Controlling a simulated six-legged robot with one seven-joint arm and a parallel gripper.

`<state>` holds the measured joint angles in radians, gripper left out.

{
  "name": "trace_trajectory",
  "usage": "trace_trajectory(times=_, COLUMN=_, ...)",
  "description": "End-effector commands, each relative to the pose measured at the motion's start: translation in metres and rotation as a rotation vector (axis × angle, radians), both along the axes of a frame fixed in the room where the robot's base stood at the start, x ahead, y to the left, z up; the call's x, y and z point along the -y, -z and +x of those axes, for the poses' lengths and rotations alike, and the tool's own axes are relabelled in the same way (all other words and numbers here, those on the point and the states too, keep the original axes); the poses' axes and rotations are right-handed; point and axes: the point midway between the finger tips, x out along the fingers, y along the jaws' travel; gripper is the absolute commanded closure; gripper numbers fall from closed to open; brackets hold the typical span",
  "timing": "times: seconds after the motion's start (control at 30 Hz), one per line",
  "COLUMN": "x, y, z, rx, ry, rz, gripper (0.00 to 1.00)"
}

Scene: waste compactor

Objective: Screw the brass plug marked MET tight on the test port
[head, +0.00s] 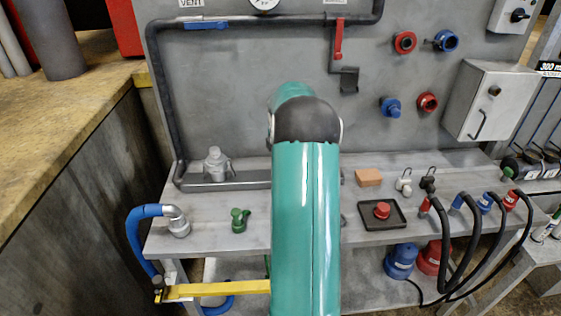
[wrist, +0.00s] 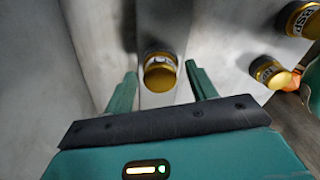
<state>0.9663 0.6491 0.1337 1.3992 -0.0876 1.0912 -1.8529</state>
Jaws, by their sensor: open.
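In the wrist view my gripper (wrist: 161,70) is open, with its two green fingers apart. A brass plug (wrist: 160,76) with a pale label band shows between and just beyond the fingertips. Its lettering is too small to read, and I cannot tell if the fingers touch it. A second brass plug (wrist: 300,18) at the upper right reads BSP. A third brass plug (wrist: 266,69) sits at the right, beside an orange piece. I cannot make out which plug is MET or identify the test port. In the head view my arm hides the gripper and the plugs.
The grey bench (head: 215,240) holds a green fitting (head: 240,219), a blue hose (head: 146,212), an orange block (head: 369,177) and a dark tray (head: 370,222) with a red cap (head: 382,210). Black hoses (head: 452,240) hang at the right. A red-handled valve (head: 339,40) is on the back panel.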

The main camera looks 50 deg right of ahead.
Motion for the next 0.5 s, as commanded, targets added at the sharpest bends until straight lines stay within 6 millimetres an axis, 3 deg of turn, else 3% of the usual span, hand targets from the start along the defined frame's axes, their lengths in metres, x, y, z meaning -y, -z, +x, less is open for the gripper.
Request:
trace_trajectory(times=0.03, x=0.0000, y=0.0000, z=0.0001, rx=0.000, ry=0.001, rz=0.000, gripper=0.47)
trace_trajectory(times=0.23, x=-0.0001, y=-0.0001, z=0.0002, rx=0.000, ry=0.002, rz=0.000, gripper=0.87)
trace_trajectory(times=0.27, x=-0.0001, y=-0.0001, z=0.0002, rx=0.000, ry=0.002, rz=0.000, gripper=0.89)
trace_trajectory(times=0.3, x=0.0000, y=-0.0004, z=0.0002, rx=0.001, ry=0.002, rz=0.000, gripper=0.71)
trace_trajectory(times=0.4, x=0.0001, y=-0.0004, z=0.0003, rx=0.001, ry=0.003, rz=0.000, gripper=0.91)
trace_trajectory(times=0.5, x=-0.0001, y=-0.0004, z=0.0005, rx=0.001, ry=0.021, rz=0.000, gripper=0.93)
